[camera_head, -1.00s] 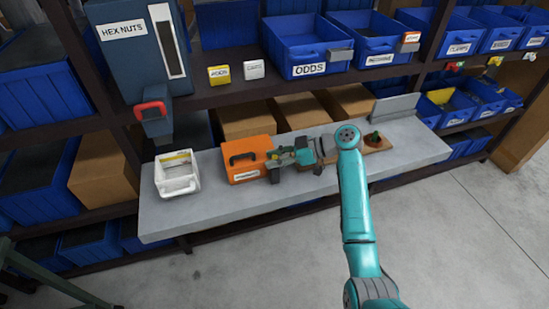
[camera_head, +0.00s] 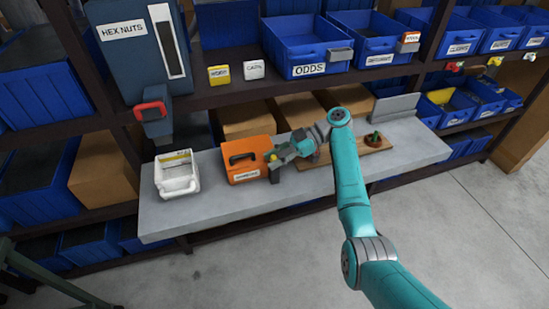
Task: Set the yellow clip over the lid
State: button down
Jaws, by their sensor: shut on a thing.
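My gripper (camera_head: 275,163) is at the right edge of an orange case (camera_head: 247,158) on the grey bench. It is shut on a small yellow piece (camera_head: 271,157), which looks like the yellow clip; the fingers hide part of it. I cannot tell whether the yellow piece touches the case. No separate lid can be clearly made out.
A white open container (camera_head: 177,178) with a yellow strip stands left of the case. The shelf (camera_head: 240,93) above carries blue bins and a hex nuts dispenser (camera_head: 133,50).

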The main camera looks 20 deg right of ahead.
aim_at(274, 157)
jog(key=c, duration=0.8)
grip_release()
jog(key=shift+o, duration=0.2)
notch_tip(274, 157, up, 10)
jog(key=shift+f, duration=0.1)
